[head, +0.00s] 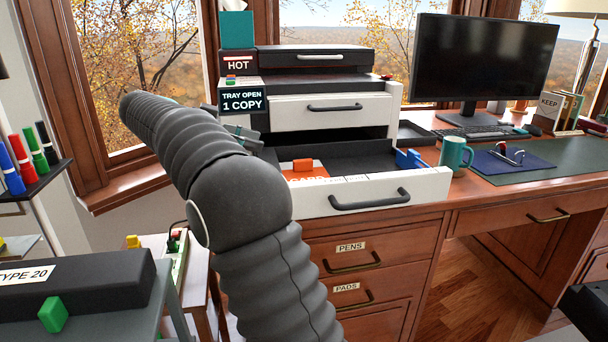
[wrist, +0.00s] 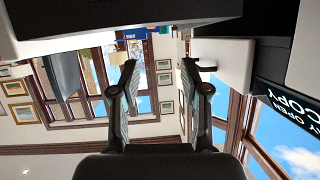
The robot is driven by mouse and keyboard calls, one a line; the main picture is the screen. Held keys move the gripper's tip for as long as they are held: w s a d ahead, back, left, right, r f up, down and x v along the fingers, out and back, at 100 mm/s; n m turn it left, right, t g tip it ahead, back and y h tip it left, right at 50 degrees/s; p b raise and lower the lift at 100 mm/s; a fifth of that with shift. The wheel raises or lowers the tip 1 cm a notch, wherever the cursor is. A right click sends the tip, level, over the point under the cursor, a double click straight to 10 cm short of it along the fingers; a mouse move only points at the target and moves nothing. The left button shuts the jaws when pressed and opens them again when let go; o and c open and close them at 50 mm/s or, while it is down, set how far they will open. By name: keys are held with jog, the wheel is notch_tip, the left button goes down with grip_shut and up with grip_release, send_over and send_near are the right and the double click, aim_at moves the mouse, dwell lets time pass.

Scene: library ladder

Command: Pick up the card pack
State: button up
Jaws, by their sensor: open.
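The card pack (head: 304,175), orange and white with partly hidden lettering, lies at the left in the open printer tray (head: 345,190). An orange tab (head: 303,165) stands at its back edge. My gripper (head: 246,136) is at the left end of the tray, left of and behind the pack, and is partly hidden by my arm. In the wrist view my gripper (wrist: 159,75) has its two fingers apart with nothing between them. I cannot make out the pack in the wrist view.
The printer body (head: 335,107) rises behind and above the tray. A blue guide (head: 408,159) stands at the tray's right, and a teal mug (head: 455,154) stands on the desk (head: 480,185) beside it. A side shelf with markers (head: 30,160) is at the left.

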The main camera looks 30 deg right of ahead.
aim_at(306, 160)
jog(key=f+b, duration=0.1)
jog(key=b, duration=0.1)
jog(key=s+d+f+b, duration=0.1)
jog(key=b, duration=0.1)
jog(key=shift+d+f+g+y, duration=0.2)
jog(key=shift+d+g+y, duration=0.1)
jog(key=shift+g, duration=0.1)
jog(key=b+x, duration=0.1)
jog(key=x, duration=0.2)
jog(key=b+x, duration=0.1)
jog(key=x, duration=0.3)
jog(key=r+b+x, duration=0.1)
jog(key=x, duration=0.2)
jog(key=shift+s+d, duration=0.25)
jog(key=shift+d, duration=0.35)
grip_shut()
